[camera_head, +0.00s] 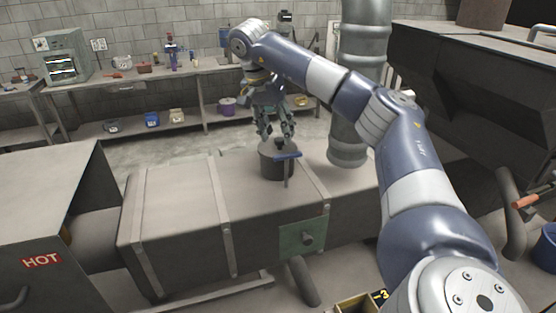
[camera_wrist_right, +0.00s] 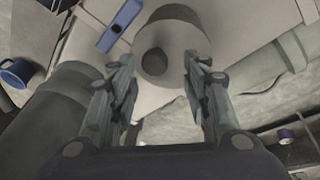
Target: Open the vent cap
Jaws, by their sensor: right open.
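A dark knob tops the cap. A blue-handled lever (camera_head: 287,155) stands beside it. My right gripper (camera_head: 275,136) is open above the cap, its fingers pointing down. In the right wrist view the cap (camera_wrist_right: 182,35) and its dark round knob (camera_wrist_right: 154,62) lie just beyond and between the two open fingers (camera_wrist_right: 165,75), apart from them. The blue handle (camera_wrist_right: 121,25) is at the upper left. My left gripper is not in view.
A thick vertical pipe (camera_head: 348,120) stands right of the cap, close to my right arm. A box marked HOT (camera_head: 45,230) is at left. A workbench (camera_head: 205,72) with tools runs along the back wall. The duct top left of the cap is clear.

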